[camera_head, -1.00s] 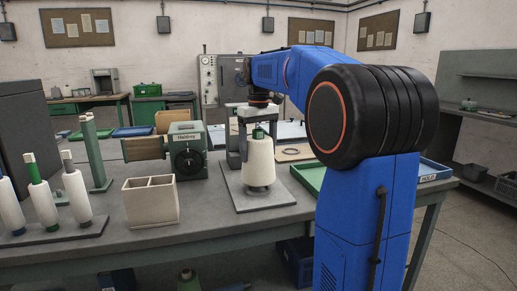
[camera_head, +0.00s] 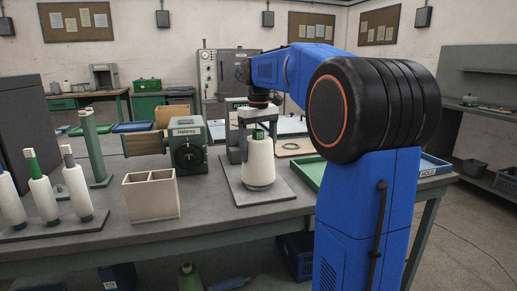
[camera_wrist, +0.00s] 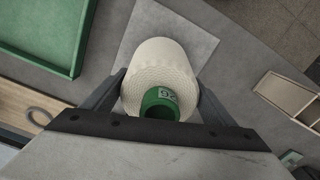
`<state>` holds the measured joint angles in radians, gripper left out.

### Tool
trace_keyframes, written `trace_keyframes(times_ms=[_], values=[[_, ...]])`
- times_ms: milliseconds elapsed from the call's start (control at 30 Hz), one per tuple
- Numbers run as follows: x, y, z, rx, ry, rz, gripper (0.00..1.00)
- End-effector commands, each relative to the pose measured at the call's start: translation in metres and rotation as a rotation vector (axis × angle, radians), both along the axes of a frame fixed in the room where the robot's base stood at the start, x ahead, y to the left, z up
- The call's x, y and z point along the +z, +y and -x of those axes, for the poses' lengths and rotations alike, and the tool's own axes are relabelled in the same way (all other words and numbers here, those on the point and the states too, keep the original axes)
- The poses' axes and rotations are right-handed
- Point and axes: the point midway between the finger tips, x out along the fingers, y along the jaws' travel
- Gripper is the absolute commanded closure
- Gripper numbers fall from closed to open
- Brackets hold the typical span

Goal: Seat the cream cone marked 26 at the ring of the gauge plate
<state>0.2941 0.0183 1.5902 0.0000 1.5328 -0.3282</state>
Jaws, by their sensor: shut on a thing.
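The cream cone (camera_head: 260,161) has a green tube top and stands upright, wide end down. In the wrist view its mark 26 shows on the green tube (camera_wrist: 160,101). My gripper (camera_wrist: 160,88) is shut on the cone, with one finger on each side of its upper part. The gauge plate appears to be the flat grey plate (camera_head: 232,188) under the cone, and it also shows in the wrist view (camera_wrist: 145,22). The cone is over this plate, at or very close to its surface; I cannot tell if it touches. Any ring under the cone is hidden.
A two-compartment box (camera_head: 151,197) and a green winder (camera_head: 188,148) stand left of the plate. Several cones on a rack (camera_head: 50,230) are at far left. A green tray (camera_head: 308,172) lies to the right. A board with a dark ring (camera_wrist: 38,115) lies behind the plate.

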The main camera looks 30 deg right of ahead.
Motion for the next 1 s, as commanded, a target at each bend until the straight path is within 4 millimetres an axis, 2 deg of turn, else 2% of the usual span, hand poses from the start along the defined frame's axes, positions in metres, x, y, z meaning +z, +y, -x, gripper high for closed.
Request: trace_keyframes(times_ms=[700,733,800,1000], values=[[-0.008,0.0,0.0002,0.0,-0.001,0.0,0.48],[-0.008,0.0001,0.0001,0.0,-0.001,0.0,0.16],[-0.008,0.0,0.0002,0.0,-0.001,0.0,0.0],[-0.0086,0.0,0.0001,0.0,0.001,0.0,0.0]])
